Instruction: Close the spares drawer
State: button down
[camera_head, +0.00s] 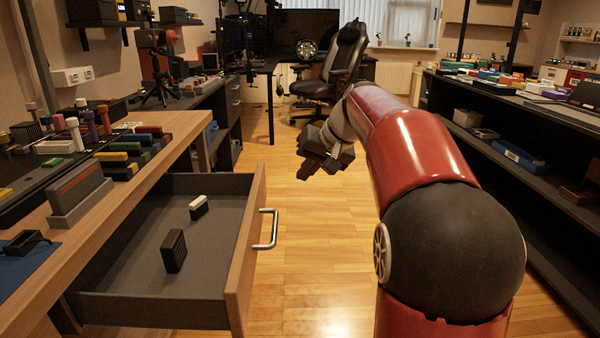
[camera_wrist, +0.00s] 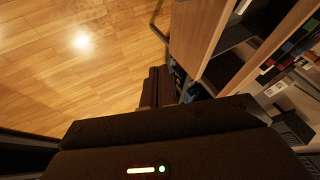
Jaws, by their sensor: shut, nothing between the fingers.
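The spares drawer (camera_head: 254,245) stands pulled out from the wooden-topped bench at the left of the head view. Its wooden front carries a metal bar handle (camera_head: 268,230). A dark ribbed block (camera_head: 174,251) and a small white-and-black block (camera_head: 198,207) lie inside. My gripper (camera_head: 308,166) is in the air beyond and to the right of the drawer front, apart from it. It is shut and empty. In the wrist view the dark fingers (camera_wrist: 158,88) are together, and the drawer front (camera_wrist: 197,35) and curved handle (camera_wrist: 158,32) show beyond them.
The wooden bench top (camera_head: 125,185) above the drawer holds several coloured blocks and a grey box (camera_head: 80,195). A black office chair (camera_head: 340,65) stands at the back. Dark shelving (camera_head: 530,120) runs along the right. The wooden floor (camera_head: 310,260) between is clear.

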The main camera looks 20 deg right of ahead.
aim_at(264, 199)
jog(key=shift+w+a+f, duration=0.85)
jog(key=shift+a+f, duration=0.2)
jog(key=shift+w+a+f, duration=0.85)
jog(key=shift+a+f, duration=0.15)
jog(key=shift+a, duration=0.1)
jog(key=shift+w+a+f, duration=0.85)
jog(key=shift+a+f, duration=0.2)
jog(key=shift+a, duration=0.1)
